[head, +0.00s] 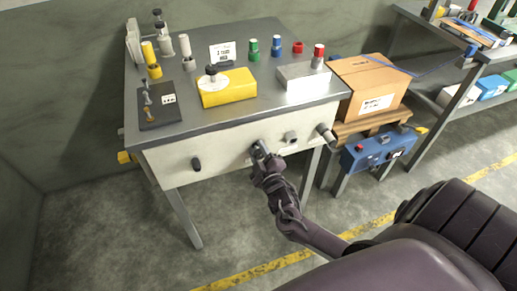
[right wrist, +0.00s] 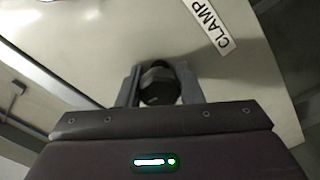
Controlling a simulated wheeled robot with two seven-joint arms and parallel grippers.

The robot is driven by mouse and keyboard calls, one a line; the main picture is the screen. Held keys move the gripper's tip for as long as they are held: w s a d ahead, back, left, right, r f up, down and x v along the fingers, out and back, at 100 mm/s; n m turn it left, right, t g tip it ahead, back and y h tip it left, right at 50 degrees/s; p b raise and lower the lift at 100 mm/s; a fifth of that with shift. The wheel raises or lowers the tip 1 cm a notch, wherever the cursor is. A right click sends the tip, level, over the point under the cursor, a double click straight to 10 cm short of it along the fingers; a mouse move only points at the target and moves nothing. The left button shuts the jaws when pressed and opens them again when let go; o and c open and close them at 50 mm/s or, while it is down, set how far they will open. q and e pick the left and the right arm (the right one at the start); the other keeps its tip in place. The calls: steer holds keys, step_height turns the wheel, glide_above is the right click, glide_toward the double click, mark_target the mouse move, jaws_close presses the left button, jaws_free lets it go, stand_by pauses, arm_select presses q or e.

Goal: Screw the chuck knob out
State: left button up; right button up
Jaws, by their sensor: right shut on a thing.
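My right gripper (head: 260,151) is at the pale front panel of the workbench, just right of its middle. In the right wrist view its two fingers (right wrist: 160,88) are shut on a dark round knob (right wrist: 160,84), one finger on each side. The knob sits against the panel, beside a white label (right wrist: 208,25) that reads CLAMP. In the head view the gripper hides this knob. I cannot tell from the label whether it is the chuck knob. My left gripper is not in view.
A yellow block (head: 228,92) stands on the bench top. A cardboard box (head: 368,86) stands right of the bench.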

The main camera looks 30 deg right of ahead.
mark_target(260, 157)
steer(key=shift+n+p, duration=0.45)
steer(key=shift+n, duration=0.65)
steer(key=o, duration=1)
steer(key=v, duration=0.7)
steer(key=shift+s+a, duration=0.15)
steer(key=shift+s, duration=0.25)
